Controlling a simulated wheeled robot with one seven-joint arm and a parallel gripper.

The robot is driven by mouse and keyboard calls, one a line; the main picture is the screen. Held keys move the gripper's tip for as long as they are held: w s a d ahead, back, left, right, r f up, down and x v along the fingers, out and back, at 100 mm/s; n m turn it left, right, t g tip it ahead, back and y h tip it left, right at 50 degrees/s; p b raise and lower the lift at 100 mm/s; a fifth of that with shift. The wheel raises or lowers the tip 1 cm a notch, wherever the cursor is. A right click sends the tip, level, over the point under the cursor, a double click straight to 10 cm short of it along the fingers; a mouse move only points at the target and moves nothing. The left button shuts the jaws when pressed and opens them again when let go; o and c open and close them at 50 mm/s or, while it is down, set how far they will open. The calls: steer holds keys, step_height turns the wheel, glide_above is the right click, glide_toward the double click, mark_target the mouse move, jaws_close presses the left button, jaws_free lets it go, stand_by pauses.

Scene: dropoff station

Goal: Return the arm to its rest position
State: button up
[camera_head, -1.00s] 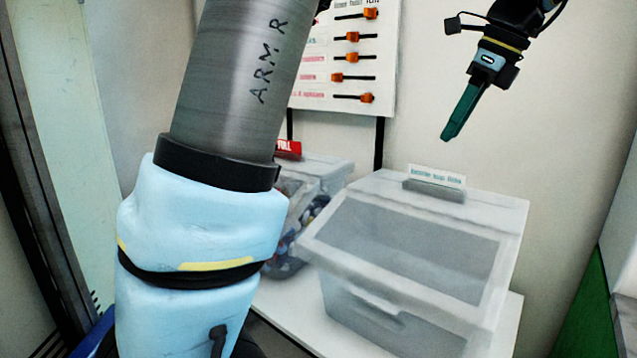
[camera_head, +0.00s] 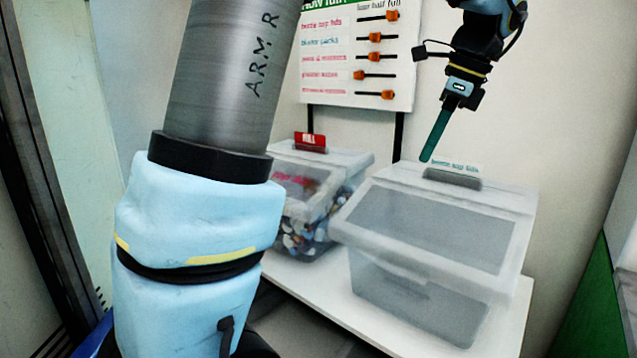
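My gripper (camera_head: 440,132) is at the upper right of the head view, pointing down and a little left. Its long green fingers show edge-on as one narrow shape, so I cannot tell whether they are open or shut. I see nothing hanging from them. The fingertips appear just above the label at the back of the clear bin, apart from the lid as far as I can tell. My large arm link, marked ARM R, fills the left middle of the view and hides part of the scene.
A clear lidded bin (camera_head: 430,235) that looks empty stands on a white table (camera_head: 335,300). A second clear bin (camera_head: 318,215), filled with small coloured items, stands left of it with a red sign (camera_head: 309,142). A board with orange sliders (camera_head: 357,55) is behind. A green panel (camera_head: 590,305) is at right.

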steer(key=a+f+n, duration=0.3)
steer(key=a, duration=0.1)
steer(key=w+a+f+n+h, duration=0.1)
steer(key=a+f+n, duration=0.2)
steer(key=a+f, duration=0.1)
steer(key=a+f+n+g, duration=0.1)
steer(key=a+f+n, duration=0.2)
steer(key=a+f, duration=0.1)
steer(key=shift+w+a+h, duration=0.15)
steer(key=shift+a+h, duration=0.15)
steer(key=shift+a, duration=0.25)
steer(key=s+a+f+n+h, duration=0.1)
steer(key=s+a+f+n, duration=0.2)
steer(key=a+f+n, duration=0.3)
steer(key=shift+a+n, duration=0.4)
steer(key=shift+a, duration=0.65)
steer(key=shift+o, duration=0.5)
steer(key=s+a+f+n, duration=0.3)
steer(key=a+n, duration=0.2)
steer(key=shift+s+f+n+h, duration=0.3)
steer(key=shift+s+f, duration=0.05)
steer(key=shift+o, duration=0.7)
steer(key=shift+s+a+f, duration=0.1)
steer(key=shift+a, duration=0.2)
steer(key=shift+n, duration=0.3)
steer(key=shift+c, duration=0.4)
